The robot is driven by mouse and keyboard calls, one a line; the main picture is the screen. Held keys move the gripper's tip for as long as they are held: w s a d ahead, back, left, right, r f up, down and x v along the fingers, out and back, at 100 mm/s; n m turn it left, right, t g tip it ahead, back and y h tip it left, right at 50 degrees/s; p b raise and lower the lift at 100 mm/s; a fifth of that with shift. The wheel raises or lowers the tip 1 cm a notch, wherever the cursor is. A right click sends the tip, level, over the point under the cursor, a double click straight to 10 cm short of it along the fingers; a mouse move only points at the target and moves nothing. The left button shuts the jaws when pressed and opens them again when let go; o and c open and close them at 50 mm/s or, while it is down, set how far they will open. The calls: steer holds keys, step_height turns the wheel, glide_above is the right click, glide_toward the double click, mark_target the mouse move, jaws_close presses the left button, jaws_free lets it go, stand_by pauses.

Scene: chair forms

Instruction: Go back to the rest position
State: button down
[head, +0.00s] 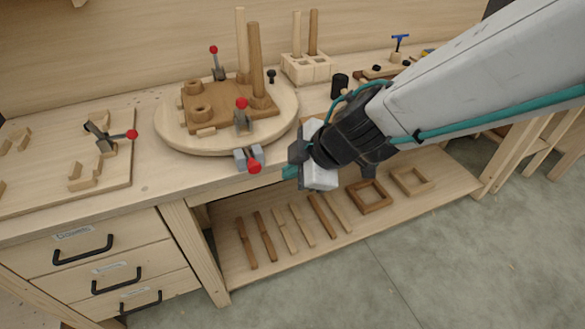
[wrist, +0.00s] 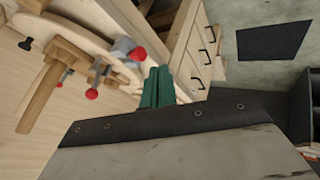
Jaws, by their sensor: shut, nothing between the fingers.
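My gripper (head: 290,173) is at the front edge of the workbench (head: 150,188), just right of a grey clamp with a red knob (head: 252,162). Its teal fingers show in the wrist view (wrist: 157,87), close together with nothing between them. My arm reaches in from the upper right of the head view and hides part of the bench behind it.
A round wooden turntable (head: 180,138) carries a brown fixture board with upright legs (head: 258,65) and red-knobbed clamps. A pegged block (head: 308,68) stands behind. Drawers with black handles (head: 85,250) are at lower left. Slats and square frames (head: 370,197) lie on the lower shelf. The floor (head: 420,270) in front is clear.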

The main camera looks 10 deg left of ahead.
steer(key=shift+w, duration=0.1)
steer(key=w+d+r+m+t+h, duration=0.3)
steer(key=w+d+m+t+h, duration=0.15)
steer(key=w+d, duration=0.35)
steer(key=s+d+r+m+h, duration=0.2)
steer(key=d+m+h, duration=0.25)
steer(key=d, duration=0.85)
steer(key=s+d+r+m+g+h, duration=0.1)
steer(key=s+d+m+g+h, duration=0.1)
steer(key=s+d+m+g, duration=0.45)
steer(key=s+d+r+m+y, duration=0.1)
steer(key=s+d+m+y, duration=0.1)
steer(key=s, duration=0.5)
steer(key=s+d+r+m+y, duration=0.2)
steer(key=s+d+m, duration=0.2)
steer(key=s, duration=0.3)
steer(key=shift+d+r, duration=0.3)
